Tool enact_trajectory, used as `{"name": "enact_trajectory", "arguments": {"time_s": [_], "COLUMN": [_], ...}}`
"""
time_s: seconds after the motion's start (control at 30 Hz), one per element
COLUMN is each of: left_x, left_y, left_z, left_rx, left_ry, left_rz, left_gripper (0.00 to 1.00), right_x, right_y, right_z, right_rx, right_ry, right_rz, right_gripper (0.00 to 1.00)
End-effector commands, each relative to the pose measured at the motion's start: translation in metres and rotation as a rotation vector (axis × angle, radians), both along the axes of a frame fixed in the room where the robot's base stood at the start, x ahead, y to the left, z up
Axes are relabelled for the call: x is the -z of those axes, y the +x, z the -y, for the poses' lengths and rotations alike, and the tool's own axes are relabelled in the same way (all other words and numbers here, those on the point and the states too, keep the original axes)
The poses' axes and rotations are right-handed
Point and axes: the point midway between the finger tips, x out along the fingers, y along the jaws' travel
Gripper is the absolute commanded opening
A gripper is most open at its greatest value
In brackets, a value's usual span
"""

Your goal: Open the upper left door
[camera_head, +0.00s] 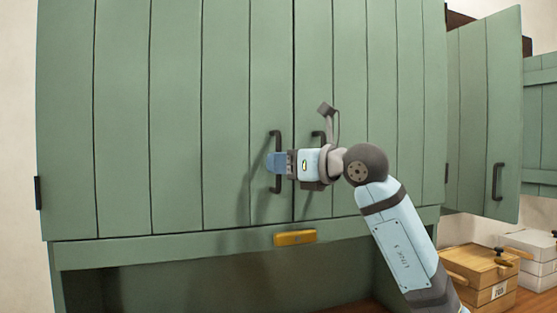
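The upper left door (172,120) is a green plank panel with a black hinge at its left edge, and it looks closed. Its dark vertical handle (276,137) is near its right edge. My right gripper (274,162) is at this handle, with its blue fingertips in front of or around the bar; whether they grip it I cannot tell. The neighbouring door (385,80) to the right also looks closed, and its handle (317,134) is partly hidden behind my wrist. My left gripper is not in view.
A yellow label-like piece (295,238) sits on the rail below the doors. Another green door (484,110) stands open at the right. Wooden boxes (482,272) and a paler box (535,262) stand at the lower right. An open recess (200,285) lies under the rail.

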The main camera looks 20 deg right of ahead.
Motion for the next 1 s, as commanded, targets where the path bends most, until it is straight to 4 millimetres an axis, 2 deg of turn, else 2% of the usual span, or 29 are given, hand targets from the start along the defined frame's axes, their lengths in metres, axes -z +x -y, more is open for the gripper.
{"name": "enact_trajectory", "arguments": {"time_s": [0.13, 0.43, 0.47, 0.6, 0.63, 1.0], "left_x": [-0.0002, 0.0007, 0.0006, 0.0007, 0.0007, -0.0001], "left_y": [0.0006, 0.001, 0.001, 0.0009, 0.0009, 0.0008], "left_z": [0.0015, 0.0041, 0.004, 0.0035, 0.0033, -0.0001], "left_rx": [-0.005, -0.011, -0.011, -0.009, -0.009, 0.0], "left_ry": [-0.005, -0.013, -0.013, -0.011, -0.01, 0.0], "left_rz": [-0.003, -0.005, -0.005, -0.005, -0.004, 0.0], "left_gripper": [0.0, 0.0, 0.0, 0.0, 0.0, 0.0], "right_x": [-0.0008, -0.0003, -0.0002, -0.0002, -0.0001, 0.0001], "right_y": [0.0089, 0.0108, 0.0108, 0.0108, 0.0108, 0.0094], "right_z": [-0.0069, -0.0083, -0.0083, -0.0081, -0.0081, -0.0085], "right_rx": [-0.001, -0.001, -0.001, -0.001, -0.001, -0.007], "right_ry": [0.001, 0.001, 0.001, 0.001, 0.001, 0.001], "right_rz": [0.0, 0.001, 0.001, 0.001, 0.001, 0.001], "right_gripper": [0.37, 0.37, 0.35, 0.03, 0.0, 0.0]}}
